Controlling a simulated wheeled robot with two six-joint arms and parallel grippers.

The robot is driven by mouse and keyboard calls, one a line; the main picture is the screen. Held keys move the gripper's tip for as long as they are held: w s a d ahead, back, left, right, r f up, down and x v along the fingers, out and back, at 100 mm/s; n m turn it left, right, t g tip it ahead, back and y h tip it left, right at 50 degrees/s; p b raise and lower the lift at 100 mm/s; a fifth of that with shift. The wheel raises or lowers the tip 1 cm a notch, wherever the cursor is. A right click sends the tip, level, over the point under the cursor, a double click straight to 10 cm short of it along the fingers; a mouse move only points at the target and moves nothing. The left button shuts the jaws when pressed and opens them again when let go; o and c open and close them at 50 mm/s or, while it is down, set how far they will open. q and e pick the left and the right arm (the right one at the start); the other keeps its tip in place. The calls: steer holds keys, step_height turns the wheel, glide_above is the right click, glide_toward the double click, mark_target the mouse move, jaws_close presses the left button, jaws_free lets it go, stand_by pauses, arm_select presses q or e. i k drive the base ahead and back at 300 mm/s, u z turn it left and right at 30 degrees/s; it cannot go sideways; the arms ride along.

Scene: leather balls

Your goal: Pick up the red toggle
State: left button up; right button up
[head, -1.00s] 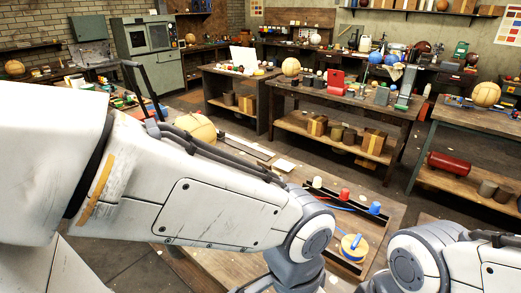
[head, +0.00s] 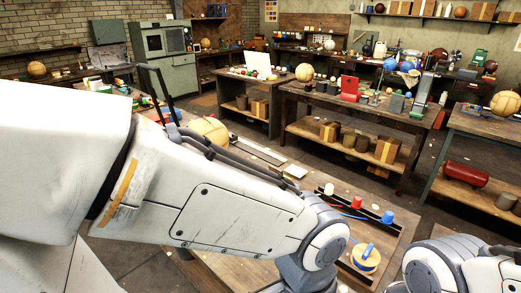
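A small red piece (head: 357,202) stands upright at the back of a dark tray (head: 399,229) on the near wooden bench. It sits between a white piece (head: 329,189) and a blue piece (head: 387,217). It is too small to tell if it is the red toggle. A yellow spool-like piece with a blue part (head: 365,257) lies nearer in the tray. My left arm crosses from the left and bends down in front of the bench; its gripper is out of sight. My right arm shows only at the bottom right corner, its gripper also out of sight.
A tan leather ball (head: 210,131) sits behind my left arm. A middle table (head: 365,108) holds a red case (head: 349,86) and a ball (head: 305,72). A right table (head: 480,124) has a red cylinder (head: 465,173) on its lower shelf. Floor lies between the tables.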

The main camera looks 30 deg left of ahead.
mark_target(356, 204)
steer(key=u, duration=0.05)
steer(key=k, duration=0.6)
steer(key=u, duration=0.55)
steer(key=i, duration=1)
steer(key=u, duration=0.05)
